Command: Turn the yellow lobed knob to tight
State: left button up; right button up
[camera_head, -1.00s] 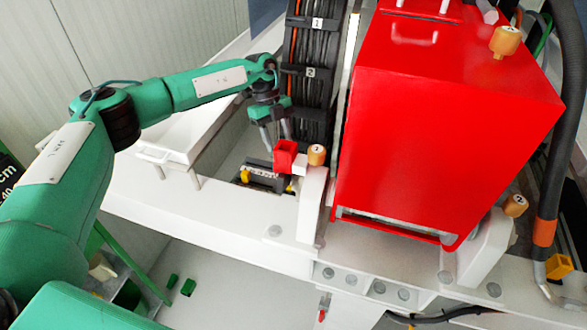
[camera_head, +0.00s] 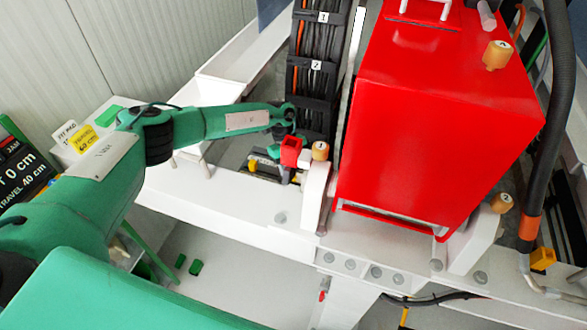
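My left arm reaches in from the left, and its wrist is beside the black cable chain. My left gripper (camera_head: 273,152) points down behind the forearm, close to a small red block (camera_head: 291,149); its fingers are mostly hidden and I cannot tell how far apart they are. A small yellow part (camera_head: 253,166) shows beside the gripper, on a dark fitting in the recess. It is too small to tell whether it is the lobed knob or whether the gripper touches it. My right gripper is not in view.
A large red housing (camera_head: 430,140) stands right of the gripper. Orange-tan cylindrical caps sit on a white post (camera_head: 314,190), on the housing (camera_head: 497,55) and at lower right (camera_head: 502,204). The cable chain (camera_head: 313,80) rises behind the wrist.

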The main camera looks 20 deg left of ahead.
pick_arm(q)
jog(key=c, duration=1)
jog(key=shift+f+m+b, duration=0.1)
jog(key=shift+m+b, duration=0.4)
jog(key=shift+b, duration=0.35)
jog(key=m+y+b, duration=0.1)
jog(key=m+b, duration=0.3)
jog(key=b, duration=0.1)
jog(key=m+g+y+b, duration=0.1)
jog(key=m+y+b, duration=0.1)
jog(key=m+b, duration=0.2)
jog(key=m+y+b, duration=0.1)
jog(key=m+b, duration=0.3)
jog(key=b, duration=0.2)
jog(key=shift+w+d+y, duration=0.2)
jog(key=shift+d+y, duration=0.1)
jog(key=shift+y, duration=0.1)
jog(key=shift+d+m+y+b, duration=0.1)
jog(key=shift+m+y+b, duration=0.3)
jog(key=shift+m+b, duration=0.75)
jog(key=shift+r+m+y+b, duration=0.2)
jog(key=shift+m+y+b, duration=0.35)
jog(key=shift+m, duration=0.7)
jog(key=o, duration=1)
